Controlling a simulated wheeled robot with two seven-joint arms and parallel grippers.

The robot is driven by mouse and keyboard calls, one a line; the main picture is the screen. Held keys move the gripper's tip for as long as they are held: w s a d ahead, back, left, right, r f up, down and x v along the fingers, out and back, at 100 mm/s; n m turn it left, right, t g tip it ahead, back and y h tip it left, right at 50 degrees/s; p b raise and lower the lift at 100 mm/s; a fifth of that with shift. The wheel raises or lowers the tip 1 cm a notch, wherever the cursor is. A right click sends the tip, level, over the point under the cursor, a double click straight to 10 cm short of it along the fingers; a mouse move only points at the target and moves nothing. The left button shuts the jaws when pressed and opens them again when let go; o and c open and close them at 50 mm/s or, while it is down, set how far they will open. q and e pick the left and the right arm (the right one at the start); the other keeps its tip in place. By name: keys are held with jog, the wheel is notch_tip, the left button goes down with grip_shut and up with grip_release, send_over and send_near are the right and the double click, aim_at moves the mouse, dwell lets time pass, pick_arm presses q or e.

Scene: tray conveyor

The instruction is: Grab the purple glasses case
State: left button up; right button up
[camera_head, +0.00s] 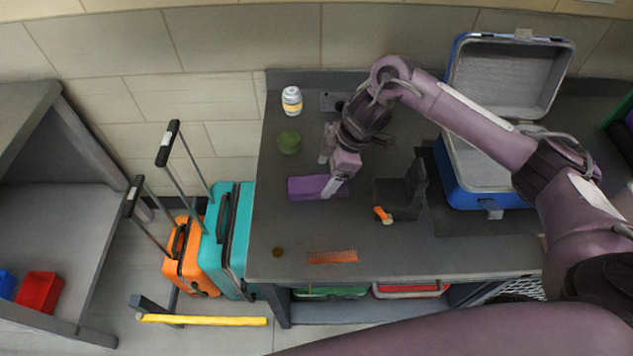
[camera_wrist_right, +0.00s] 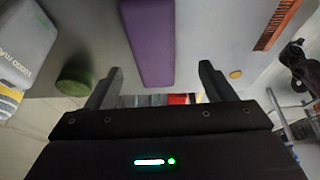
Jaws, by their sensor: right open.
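The purple glasses case (camera_head: 306,187) lies flat on the grey table, left of the middle. It also shows in the right wrist view (camera_wrist_right: 148,42), a long purple block lying ahead of the fingers and between their lines. My right gripper (camera_head: 332,172) is over the right part of the case and hides some of it. In the right wrist view its two fingers (camera_wrist_right: 158,84) are spread apart with nothing between them. I cannot tell exactly how high the fingers are above the case. My left gripper is in neither view.
A green round object (camera_head: 289,142) and a white bottle (camera_head: 292,100) stand behind the case. An orange comb (camera_head: 332,257) lies near the front edge. A dark holder with an orange-tipped item (camera_head: 383,214) is to the right. An open blue case (camera_head: 478,180) stands farther right.

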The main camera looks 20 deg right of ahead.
aim_at(318, 182)
jog(key=x, duration=0.4)
jog(key=p+x, duration=0.1)
jog(key=x, duration=0.1)
jog(key=shift+w, duration=0.35)
jog(key=shift+d, duration=0.1)
jog(key=c, duration=1.1)
